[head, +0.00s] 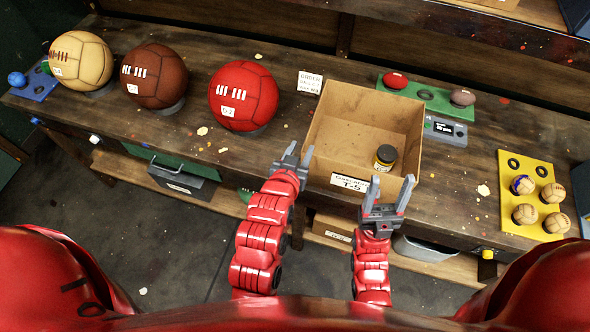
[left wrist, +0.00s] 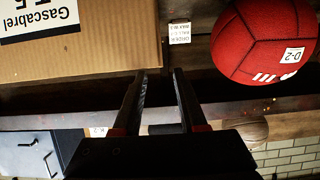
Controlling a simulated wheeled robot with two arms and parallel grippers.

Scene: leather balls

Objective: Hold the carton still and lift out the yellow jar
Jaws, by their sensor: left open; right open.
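The open carton (head: 340,142) stands on the workbench right of the red ball, with a label on its front. The yellow jar (head: 384,158), with a dark lid, stands upright inside near the carton's front right corner. My left gripper (head: 292,152) is open and empty, by the carton's front left corner; I cannot tell if it touches. My right gripper (head: 390,188) is open and empty, in front of the carton's front wall near the jar. In the left wrist view the carton's wall (left wrist: 110,55) fills the upper left and the open fingers (left wrist: 158,102) point toward its edge.
A red ball (head: 243,95), a brown ball (head: 154,76) and a tan ball (head: 81,61) sit on stands to the left. A yellow holder (head: 512,214) with small balls lies right. A green board (head: 428,94) is behind the carton. Bench (head: 465,185) between carton and yellow holder is mostly clear.

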